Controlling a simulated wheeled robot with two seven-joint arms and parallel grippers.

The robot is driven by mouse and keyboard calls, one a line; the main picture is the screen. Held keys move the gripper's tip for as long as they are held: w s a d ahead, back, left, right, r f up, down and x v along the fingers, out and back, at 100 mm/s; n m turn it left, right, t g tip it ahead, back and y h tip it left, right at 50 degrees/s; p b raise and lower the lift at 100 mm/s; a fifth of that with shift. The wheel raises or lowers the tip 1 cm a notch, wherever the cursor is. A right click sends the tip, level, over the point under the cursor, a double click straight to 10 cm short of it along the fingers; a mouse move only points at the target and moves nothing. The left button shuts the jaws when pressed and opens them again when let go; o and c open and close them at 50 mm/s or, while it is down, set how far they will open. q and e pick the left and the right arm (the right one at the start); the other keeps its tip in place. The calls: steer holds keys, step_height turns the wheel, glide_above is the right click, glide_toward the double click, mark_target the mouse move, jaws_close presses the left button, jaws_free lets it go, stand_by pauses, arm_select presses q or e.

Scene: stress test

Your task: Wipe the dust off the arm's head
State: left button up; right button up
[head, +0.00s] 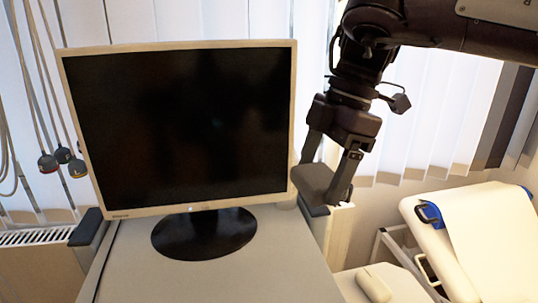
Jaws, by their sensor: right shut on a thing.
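My right gripper (330,172) comes down from the top right, beside the right edge of the monitor. Its two fingers are shut on a dark grey block (318,184), held near the monitor's lower right corner. The block is close to the right side of the grey cart; I cannot tell whether it touches anything. I cannot make out an arm's head or any dust on it. My left gripper is not in view.
A monitor (180,125) with a dark screen stands on a grey cart top (215,275). Cables with round ends (62,156) hang at the left. A radiator (35,237) is behind. A white-covered couch (490,240) and a pale mouse-like object (373,286) are at the right.

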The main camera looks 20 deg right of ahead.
mark_target(304, 279)
step_height(304, 279, down, 20)
steer(key=p, duration=0.3)
steer(key=shift+d+r, duration=0.15)
steer(key=shift+r, duration=0.05)
steer(key=shift+d+r, duration=0.1)
steer(key=shift+r, duration=0.45)
